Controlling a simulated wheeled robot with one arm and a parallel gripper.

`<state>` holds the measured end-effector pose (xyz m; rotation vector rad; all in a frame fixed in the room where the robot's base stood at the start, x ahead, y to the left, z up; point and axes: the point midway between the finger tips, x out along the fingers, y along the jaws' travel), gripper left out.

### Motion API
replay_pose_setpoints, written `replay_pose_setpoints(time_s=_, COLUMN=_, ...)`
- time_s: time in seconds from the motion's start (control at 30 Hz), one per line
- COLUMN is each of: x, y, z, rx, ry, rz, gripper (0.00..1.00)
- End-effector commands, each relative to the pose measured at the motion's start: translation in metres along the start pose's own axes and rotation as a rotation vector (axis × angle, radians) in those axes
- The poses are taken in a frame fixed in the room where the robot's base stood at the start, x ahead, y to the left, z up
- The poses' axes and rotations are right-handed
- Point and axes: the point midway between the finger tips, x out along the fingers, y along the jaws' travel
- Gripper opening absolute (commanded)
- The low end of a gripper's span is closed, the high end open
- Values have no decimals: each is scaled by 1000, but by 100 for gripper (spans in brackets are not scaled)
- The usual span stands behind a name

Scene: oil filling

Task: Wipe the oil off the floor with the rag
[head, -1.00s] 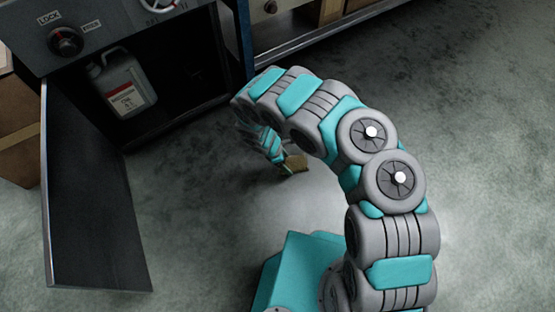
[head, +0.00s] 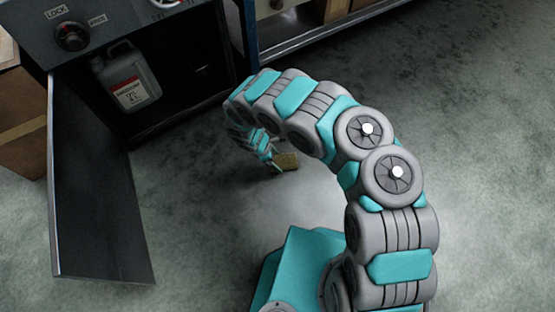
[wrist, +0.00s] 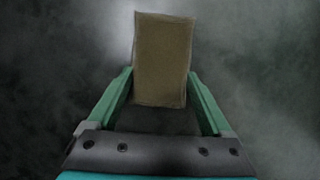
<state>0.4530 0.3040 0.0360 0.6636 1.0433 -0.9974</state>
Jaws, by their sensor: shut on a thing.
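My gripper (head: 274,165) is shut on a tan-brown rag (head: 287,161), low over the floor in front of the open cabinet in the head view. In the wrist view the rag (wrist: 162,58) is a flat rectangle held between the two green fingers of my gripper (wrist: 161,86). The grey floor (head: 200,215) has darker mottled patches. I cannot tell which of them are oil, or whether the rag touches the floor.
The open cabinet door (head: 100,190) stands out at the left. A grey canister (head: 128,75) with a red and white label is inside the cabinet. A cardboard box (head: 20,120) is at the far left. The floor at right (head: 480,130) is clear.

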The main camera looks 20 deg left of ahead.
Motion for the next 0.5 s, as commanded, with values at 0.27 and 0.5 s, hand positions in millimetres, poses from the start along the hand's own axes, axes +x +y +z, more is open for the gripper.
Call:
replay_pose_setpoints(time_s=0.27, x=-29, y=0, z=12, rx=0, ry=0, rz=1, gripper=39)
replay_pose_setpoints(time_s=0.5, x=-53, y=0, z=22, rx=0, ry=0, rz=0, gripper=39)
